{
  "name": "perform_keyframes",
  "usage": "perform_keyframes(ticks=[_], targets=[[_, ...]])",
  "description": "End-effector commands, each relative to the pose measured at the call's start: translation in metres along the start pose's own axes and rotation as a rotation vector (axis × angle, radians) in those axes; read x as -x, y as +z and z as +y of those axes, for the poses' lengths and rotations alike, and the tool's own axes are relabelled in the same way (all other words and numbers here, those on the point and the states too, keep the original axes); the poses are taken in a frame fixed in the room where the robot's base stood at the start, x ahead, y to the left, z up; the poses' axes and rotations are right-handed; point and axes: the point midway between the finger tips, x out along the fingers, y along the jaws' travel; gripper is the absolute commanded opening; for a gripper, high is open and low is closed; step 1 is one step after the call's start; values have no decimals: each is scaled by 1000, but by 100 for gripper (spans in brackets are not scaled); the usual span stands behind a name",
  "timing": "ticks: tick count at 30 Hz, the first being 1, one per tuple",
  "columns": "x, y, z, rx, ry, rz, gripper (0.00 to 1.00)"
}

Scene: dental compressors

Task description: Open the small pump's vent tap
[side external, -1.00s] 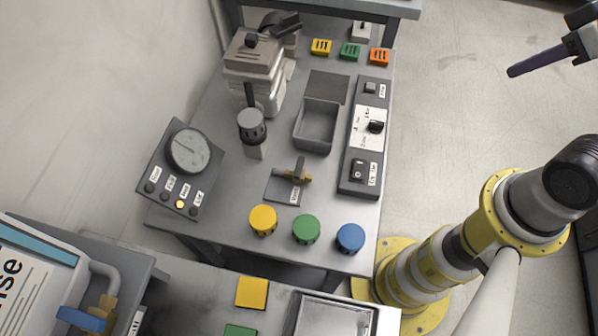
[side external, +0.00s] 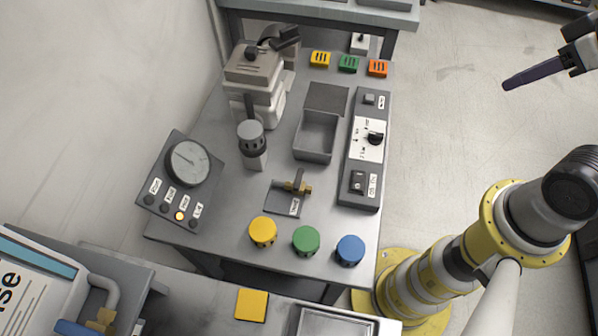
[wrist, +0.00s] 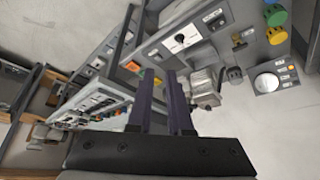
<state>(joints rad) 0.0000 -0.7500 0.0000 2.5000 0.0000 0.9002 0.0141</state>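A small brass tap with a grey lever (side external: 297,187) stands on a dark plate with a label too small to read, in the middle of the bench. It shows small in the wrist view (wrist: 238,42). The pale grey pump (side external: 254,82) stands at the back left of the bench. A second tap with a blue handle (side external: 76,328) is partly cut off at the lower left. I cannot tell from the labels which tap is the vent. My gripper (side external: 506,86) is at the upper right, far from both taps. In the wrist view its dark purple fingers (wrist: 160,73) are apart and empty.
A gauge panel (side external: 185,170), a grey bin (side external: 316,137) and a switch panel (side external: 365,150) surround the brass tap. Yellow (side external: 263,232), green (side external: 306,241) and blue (side external: 350,250) knobs line the bench's front. Open floor lies between bench and gripper.

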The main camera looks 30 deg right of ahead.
Motion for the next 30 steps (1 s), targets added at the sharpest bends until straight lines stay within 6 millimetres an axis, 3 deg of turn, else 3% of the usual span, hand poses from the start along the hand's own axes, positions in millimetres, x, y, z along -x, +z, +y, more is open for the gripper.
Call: perform_keyframes(ticks=[1, 4, 10, 17, 24, 30], targets=[[0, 0, 0, -21, 0, -2, 29], [3, -1, -3, -108, -11, -5, 47], [19, -42, -20, -382, -80, -28, 48], [10, -94, -52, -597, -138, -161, 48], [-33, -148, -106, -784, -153, -374, 48], [-91, -171, -160, -872, -114, -557, 48]])
